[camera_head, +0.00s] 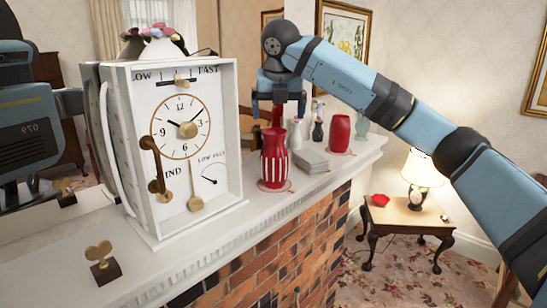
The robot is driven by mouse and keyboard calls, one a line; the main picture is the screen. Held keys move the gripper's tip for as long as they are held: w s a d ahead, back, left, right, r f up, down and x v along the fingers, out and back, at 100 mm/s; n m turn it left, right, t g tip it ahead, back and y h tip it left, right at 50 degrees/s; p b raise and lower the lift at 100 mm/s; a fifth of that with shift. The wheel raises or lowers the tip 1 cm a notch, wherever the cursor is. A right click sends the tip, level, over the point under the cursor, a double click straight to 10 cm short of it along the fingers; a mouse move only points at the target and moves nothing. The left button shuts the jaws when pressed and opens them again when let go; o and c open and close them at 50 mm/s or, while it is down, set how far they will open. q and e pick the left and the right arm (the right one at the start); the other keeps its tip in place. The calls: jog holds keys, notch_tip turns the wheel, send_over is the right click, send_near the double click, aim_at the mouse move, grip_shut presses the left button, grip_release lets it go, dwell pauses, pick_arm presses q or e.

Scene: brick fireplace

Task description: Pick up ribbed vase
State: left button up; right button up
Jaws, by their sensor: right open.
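A red vase with white vertical stripes (275,168), the likely ribbed vase, stands upright on the white mantel, right of the large clock. My right gripper (278,112) points down just above it, its jaws open. A narrow red part shows between the fingers; I cannot tell whether it is the vase's neck or something behind. Whether the fingers touch the vase is not clear. My left gripper is not in view.
The white clock (224,115) stands close on the left. A plain red vase (340,134), a grey stack (311,160) and glass vases (318,128) stand on the right and behind. The white mantel (215,236) is clear in front. A small brass ornament (101,263) stands at lower left.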

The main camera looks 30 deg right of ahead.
aim_at(275, 132)
jog(key=x, duration=0.3)
jog(key=shift+w+f, duration=0.2)
jog(key=shift+f, duration=0.05)
jog(key=shift+w+f+p, duration=0.2)
jog(key=shift+f+p, duration=0.25)
jog(key=shift+p, duration=0.2)
jog(key=p+x, duration=0.1)
jog(key=x, duration=0.2)
jog(key=shift+w+a+f, duration=0.1)
jog(key=shift+w+f, duration=0.15)
jog(key=shift+f, duration=0.1)
jog(key=shift+w+f, duration=0.1)
jog(key=shift+f, duration=0.25)
jog(key=shift+c, duration=0.6)
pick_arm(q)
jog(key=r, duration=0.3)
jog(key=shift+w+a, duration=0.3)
pick_arm(e)
jog(key=shift+r, duration=0.1)
jog(key=c, duration=1.5)
jog(key=shift+r, duration=0.1)
